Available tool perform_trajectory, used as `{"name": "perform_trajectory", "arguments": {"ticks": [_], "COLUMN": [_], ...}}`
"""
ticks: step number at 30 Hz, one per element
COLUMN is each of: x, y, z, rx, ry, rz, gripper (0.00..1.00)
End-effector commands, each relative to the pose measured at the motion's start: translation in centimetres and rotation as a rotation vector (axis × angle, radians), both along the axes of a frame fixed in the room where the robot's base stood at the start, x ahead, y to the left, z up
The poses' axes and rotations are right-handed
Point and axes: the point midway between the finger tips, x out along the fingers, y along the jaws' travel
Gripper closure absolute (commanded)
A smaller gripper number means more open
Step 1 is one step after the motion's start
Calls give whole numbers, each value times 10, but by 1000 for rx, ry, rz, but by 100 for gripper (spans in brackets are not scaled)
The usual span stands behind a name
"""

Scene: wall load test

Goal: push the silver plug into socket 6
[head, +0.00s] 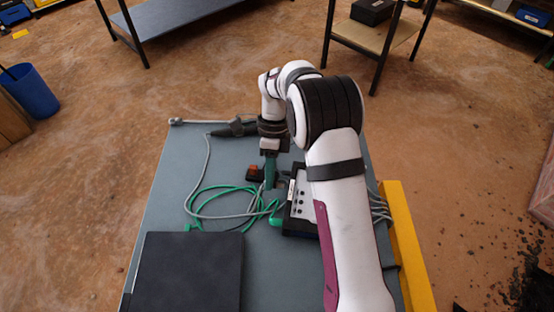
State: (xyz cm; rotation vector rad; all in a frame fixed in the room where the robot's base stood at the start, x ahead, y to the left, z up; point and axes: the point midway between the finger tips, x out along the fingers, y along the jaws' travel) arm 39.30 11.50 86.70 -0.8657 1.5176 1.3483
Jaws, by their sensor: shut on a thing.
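My gripper (270,178) points down over the table, just left of the socket box. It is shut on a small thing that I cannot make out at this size. The socket box (299,201) has a pale top with dark round marks on a dark base. My arm hides its right part, and I cannot read any socket numbers or pick out socket 6. I cannot clearly make out the silver plug. A grey cable (207,160) loops over the table and runs towards the area below my gripper.
A green cable (195,195) lies looped left of the box, with a green plug (276,222) near it. A red and black block (254,173) sits close left of my gripper. A black case (190,275) fills the table's front left. A yellow bar (406,250) runs along the right edge.

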Motion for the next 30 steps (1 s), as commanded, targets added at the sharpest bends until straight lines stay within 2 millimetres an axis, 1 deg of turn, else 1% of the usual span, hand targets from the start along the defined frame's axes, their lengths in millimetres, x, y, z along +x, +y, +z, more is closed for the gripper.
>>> {"name": "perform_trajectory", "arguments": {"ticks": [12, 16, 22, 30], "x": [0, 0, -1, -1], "y": [0, -1, -8, -9], "z": [-44, -55, -57, -57], "rx": [-1, -1, -1, -1], "ry": [1, 0, -2, -2], "rz": [-3, -2, -3, -3], "gripper": [100, 100, 100, 100]}}
